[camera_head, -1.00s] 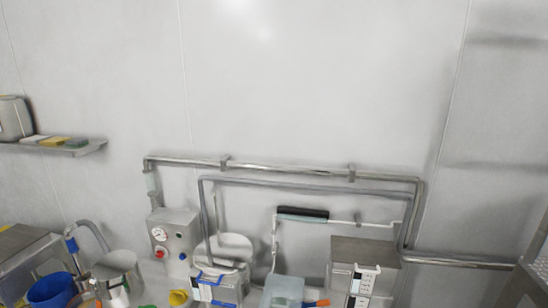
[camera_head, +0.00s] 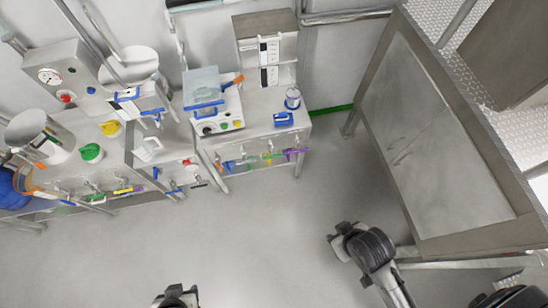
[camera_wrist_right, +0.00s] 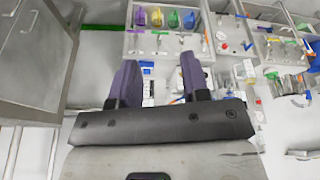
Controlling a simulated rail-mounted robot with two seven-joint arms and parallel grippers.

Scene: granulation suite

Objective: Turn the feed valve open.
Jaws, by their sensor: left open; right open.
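I cannot tell for sure which fitting is the feed valve. A steel hopper unit with blue handles (camera_head: 137,97) stands on the bench under the pipes in the head view. My left gripper (camera_head: 176,292) is at the bottom edge of the head view, partly cut off, open, over bare floor and well apart from the bench. My right gripper (camera_head: 341,236) is over the floor right of centre in the head view. In the right wrist view its two dark fingers (camera_wrist_right: 158,78) are spread with nothing gripped between them, and the benches lie beyond.
A gauge box (camera_head: 58,82) with a red button stands at the upper left. The middle floor is clear.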

